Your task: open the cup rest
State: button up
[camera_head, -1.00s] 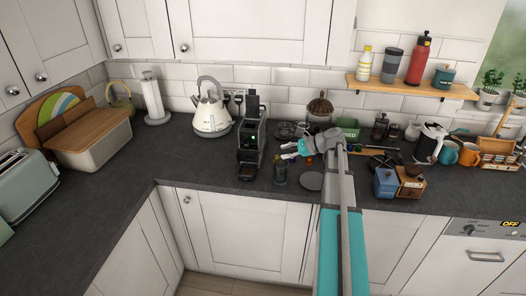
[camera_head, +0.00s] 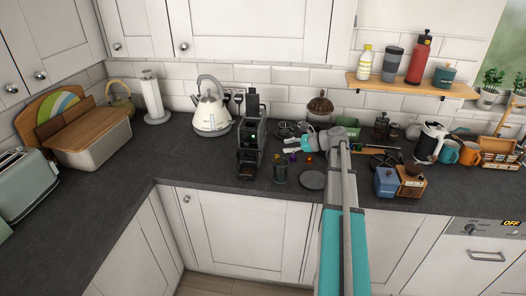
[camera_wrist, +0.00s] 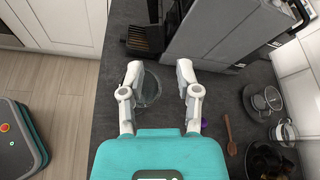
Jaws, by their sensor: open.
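The dark coffee machine (camera_head: 252,136) stands on the worktop left of my arm, with a small green light on its front. A black slatted tray (camera_wrist: 146,40) juts from its lower front in the wrist view, and a low front part (camera_head: 246,171) shows in the head view. I cannot tell which part is the cup rest or how it is set. My gripper (camera_wrist: 160,72) is open and empty, with its two white fingers apart beside the machine. In the head view, my gripper (camera_head: 296,148) is small and hard to make out, right of the machine.
A clear glass (camera_wrist: 151,90) stands on the worktop below the gap between my fingers; it also shows in the head view (camera_head: 280,174). A dark round disc (camera_head: 312,180) lies right of it. A wooden spoon (camera_wrist: 229,132) and glass cups (camera_wrist: 266,101) lie nearby. A kettle (camera_head: 211,112) stands left.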

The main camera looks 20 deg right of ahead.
jog(key=b+x, duration=0.4)
jog(key=x, duration=0.8)
jog(key=shift+r, duration=0.1)
grip_shut()
